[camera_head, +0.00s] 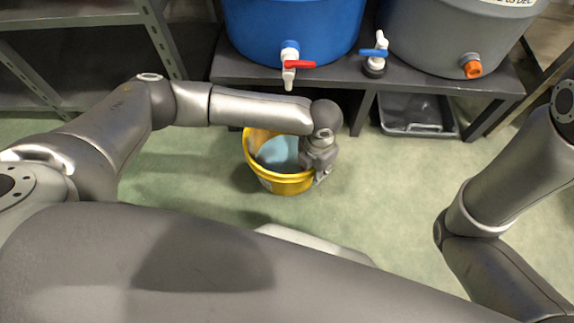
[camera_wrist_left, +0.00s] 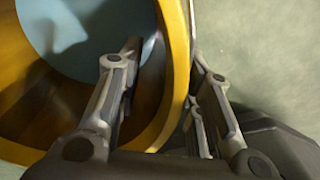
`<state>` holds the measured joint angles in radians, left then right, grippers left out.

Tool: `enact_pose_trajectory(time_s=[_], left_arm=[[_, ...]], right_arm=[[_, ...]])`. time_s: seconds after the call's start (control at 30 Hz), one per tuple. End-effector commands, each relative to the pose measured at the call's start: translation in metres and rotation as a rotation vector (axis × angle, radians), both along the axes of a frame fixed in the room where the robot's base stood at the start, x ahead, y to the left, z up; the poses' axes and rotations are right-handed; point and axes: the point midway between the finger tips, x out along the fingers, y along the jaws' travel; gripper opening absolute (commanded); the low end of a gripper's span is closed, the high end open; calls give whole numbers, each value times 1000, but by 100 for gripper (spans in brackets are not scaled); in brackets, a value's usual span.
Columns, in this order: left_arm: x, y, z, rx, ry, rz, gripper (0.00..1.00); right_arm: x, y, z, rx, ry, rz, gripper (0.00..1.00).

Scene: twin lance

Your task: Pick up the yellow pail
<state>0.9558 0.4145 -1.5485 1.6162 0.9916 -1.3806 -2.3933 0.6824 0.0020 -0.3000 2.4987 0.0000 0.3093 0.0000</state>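The yellow pail (camera_head: 284,184) stands on the green floor in front of the black bench, with a light blue surface inside it. My left forearm hides part of its far side. My left gripper (camera_head: 319,174) is at the pail's right side, pointing down. In the left wrist view the yellow rim (camera_wrist_left: 180,72) runs between the fingers of my left gripper (camera_wrist_left: 165,58). One finger is inside the pail and the other outside, with a gap showing on the inner side. My right gripper is out of view; only its arm shows at the right.
A blue barrel (camera_head: 290,22) with a red-handled tap and a grey barrel (camera_head: 440,40) with an orange spout stand on the black bench (camera_head: 235,68). A dark tray (camera_head: 418,116) lies below it. A grey shelf rack (camera_head: 75,52) stands at left. The floor right of the pail is clear.

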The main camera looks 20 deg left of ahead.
Motion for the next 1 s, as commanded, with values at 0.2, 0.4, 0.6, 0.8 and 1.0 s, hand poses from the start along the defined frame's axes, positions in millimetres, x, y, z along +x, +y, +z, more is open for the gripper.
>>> enact_pose_trajectory(time_s=[0.2,0.4,0.6,0.8,1.0], left_arm=[[0,0,-9,0,-1,0,33],[0,0,-8,0,-1,0,31],[0,0,-8,0,-1,0,5],[0,0,-8,0,-1,0,0],[0,0,-8,-2,0,0,0]], right_arm=[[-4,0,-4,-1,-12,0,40],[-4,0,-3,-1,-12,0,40],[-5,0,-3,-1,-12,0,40],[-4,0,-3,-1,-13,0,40],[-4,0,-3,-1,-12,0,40]])
